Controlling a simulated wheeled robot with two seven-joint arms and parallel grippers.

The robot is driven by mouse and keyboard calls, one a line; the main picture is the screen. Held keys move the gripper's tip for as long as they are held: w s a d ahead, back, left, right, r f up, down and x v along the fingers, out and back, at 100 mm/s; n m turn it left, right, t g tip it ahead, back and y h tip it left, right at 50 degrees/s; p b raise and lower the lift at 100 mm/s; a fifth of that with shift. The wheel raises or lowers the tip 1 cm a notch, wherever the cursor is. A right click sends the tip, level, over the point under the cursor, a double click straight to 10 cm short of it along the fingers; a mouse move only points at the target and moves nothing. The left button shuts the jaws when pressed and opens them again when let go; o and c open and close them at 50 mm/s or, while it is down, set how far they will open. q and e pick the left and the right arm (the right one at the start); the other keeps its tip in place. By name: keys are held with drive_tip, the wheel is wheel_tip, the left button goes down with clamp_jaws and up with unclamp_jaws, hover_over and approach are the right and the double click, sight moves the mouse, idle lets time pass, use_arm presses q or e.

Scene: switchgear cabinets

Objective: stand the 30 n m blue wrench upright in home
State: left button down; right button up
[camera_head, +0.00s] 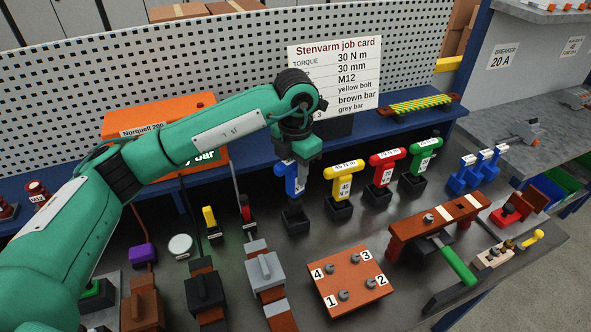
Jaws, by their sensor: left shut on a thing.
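The blue wrench (290,180) is upright under my left gripper (296,160), which is shut on its top. Its label is mostly covered by the gripper, so I cannot read the torque. A black holder (296,221) stands directly below the wrench, in line with the other wrench holders. My right gripper is not in view.
A yellow wrench (344,187), a red wrench (384,170) and a green wrench (422,157) stand in black holders to the right. A numbered brown plate (338,283) lies in front. The job card (349,74) stands behind my arm.

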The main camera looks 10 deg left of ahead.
sight(295, 190)
use_arm(q)
drive_tip(key=shift+f+b, duration=2.95)
drive_tip(key=shift+f, duration=0.4)
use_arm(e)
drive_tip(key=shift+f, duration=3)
use_arm(q)
drive_tip(key=c, duration=1)
unclamp_jaws()
drive_tip(key=shift+o, duration=0.2)
wheel_tip(295, 190, up, 12)
drive_tip(key=shift+r+b, duration=0.15)
drive_tip(key=shift+b, duration=1.05)
drive_tip(key=shift+r, duration=0.75)
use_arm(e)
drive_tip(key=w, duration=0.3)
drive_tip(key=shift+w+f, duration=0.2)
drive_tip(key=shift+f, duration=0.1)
